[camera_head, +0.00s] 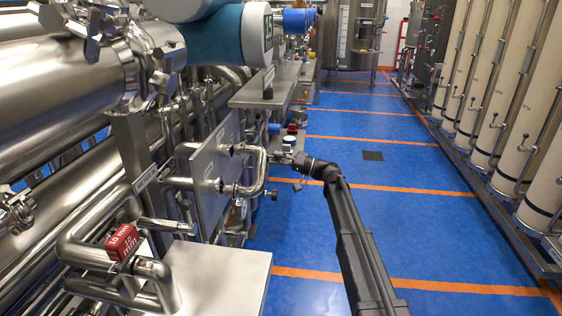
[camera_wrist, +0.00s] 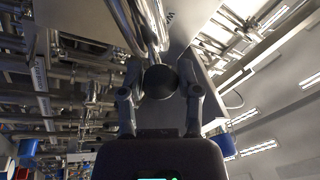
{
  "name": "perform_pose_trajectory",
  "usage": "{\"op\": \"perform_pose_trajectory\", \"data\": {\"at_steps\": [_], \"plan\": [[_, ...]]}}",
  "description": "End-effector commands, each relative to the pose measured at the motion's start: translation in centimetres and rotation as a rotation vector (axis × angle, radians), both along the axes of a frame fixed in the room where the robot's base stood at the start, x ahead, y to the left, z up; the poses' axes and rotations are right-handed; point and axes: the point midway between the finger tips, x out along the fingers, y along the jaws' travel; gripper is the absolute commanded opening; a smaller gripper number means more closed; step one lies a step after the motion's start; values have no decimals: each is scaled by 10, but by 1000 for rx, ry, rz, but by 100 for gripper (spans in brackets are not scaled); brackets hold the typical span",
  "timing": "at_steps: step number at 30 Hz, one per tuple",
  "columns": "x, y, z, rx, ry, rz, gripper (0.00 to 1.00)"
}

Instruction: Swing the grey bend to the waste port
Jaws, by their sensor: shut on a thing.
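The grey bend (camera_head: 263,168) is a shiny U-shaped pipe on the upright steel panel (camera_head: 208,165), left of centre in the head view. Its two ends meet the panel one above the other. My gripper (camera_head: 290,157) is at its right, outer side. In the wrist view, my gripper's fingers (camera_wrist: 160,95) close on both sides of a dark round knob (camera_wrist: 160,82). Shiny pipe (camera_wrist: 148,25) runs away behind the knob. How the knob joins the bend is hidden. Port labels are too small to read, so I cannot tell which port is waste.
A steel-topped table (camera_head: 215,280) and a pipe with a red tag (camera_head: 122,242) stand at the lower left. Large steel vessels fill the left. Blue floor (camera_head: 400,235) is clear to the right, up to a row of cream columns (camera_head: 500,85).

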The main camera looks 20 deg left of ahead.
Motion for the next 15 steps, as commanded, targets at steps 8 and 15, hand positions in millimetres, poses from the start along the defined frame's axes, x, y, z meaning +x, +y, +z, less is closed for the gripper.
{"op": "perform_pose_trajectory", "data": {"at_steps": [8, 15], "plan": [[8, 6, -5, -6, 73, -1, 0], [8, 7, -5, -6, 79, -1, 0]]}}
